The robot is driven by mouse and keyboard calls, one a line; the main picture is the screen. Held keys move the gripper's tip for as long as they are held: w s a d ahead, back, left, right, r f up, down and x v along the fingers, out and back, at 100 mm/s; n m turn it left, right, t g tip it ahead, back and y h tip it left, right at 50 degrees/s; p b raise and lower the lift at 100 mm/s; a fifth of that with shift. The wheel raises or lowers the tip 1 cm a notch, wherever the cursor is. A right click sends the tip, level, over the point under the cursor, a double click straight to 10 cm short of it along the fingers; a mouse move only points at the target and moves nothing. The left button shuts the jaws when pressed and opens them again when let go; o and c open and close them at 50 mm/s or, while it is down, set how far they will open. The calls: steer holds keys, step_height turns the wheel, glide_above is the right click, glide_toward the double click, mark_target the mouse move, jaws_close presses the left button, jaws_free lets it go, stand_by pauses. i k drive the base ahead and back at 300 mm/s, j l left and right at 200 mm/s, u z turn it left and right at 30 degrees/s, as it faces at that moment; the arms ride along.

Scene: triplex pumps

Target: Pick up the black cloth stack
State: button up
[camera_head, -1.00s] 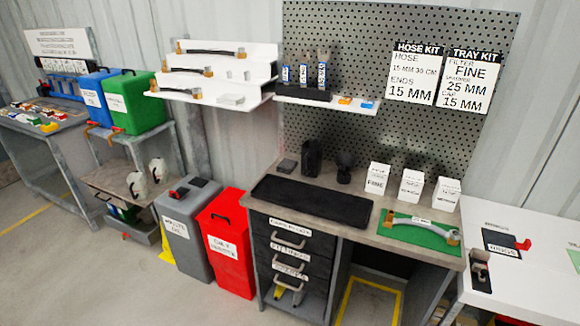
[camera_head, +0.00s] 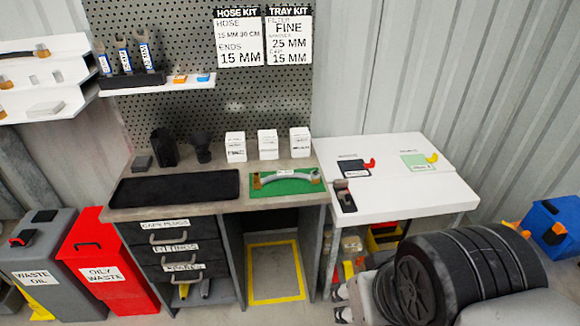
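A small dark grey, flat block (camera_head: 142,163) lies at the back left of the workbench, behind the black tray. It may be the black cloth stack, but it is too small to tell. A long black tray or mat (camera_head: 176,188) lies along the bench's front left. A black box-like holder (camera_head: 163,148) and a rounded black item (camera_head: 202,147) stand beside the small block. My gripper is not in view.
Several white boxes and a green mat (camera_head: 262,188) with a hose are on the bench (camera_head: 222,208). A white table (camera_head: 400,209) adjoins it. Grey and red waste bins (camera_head: 103,262) stand left. Open floor lies under the bench.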

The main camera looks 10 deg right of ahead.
mark_target(143, 164)
steer(key=i+j, duration=0.2)
steer(key=j, duration=0.2)
steer(key=i+j+z, duration=0.15)
steer(key=j, duration=0.25)
steer(key=i+j, duration=0.2)
steer(key=j, duration=0.2)
steer(key=i+j+z, duration=0.1)
steer(key=j, duration=0.3)
steer(key=i+j+z, duration=0.1)
steer(key=i+j, duration=0.15)
steer(key=j, duration=0.2)
steer(key=i+j, duration=0.15)
steer(key=j, duration=0.25)
steer(key=i+j+z, duration=0.1)
steer(key=j, duration=0.35)
steer(key=i+j+z, duration=0.1)
steer(key=j, duration=0.35)
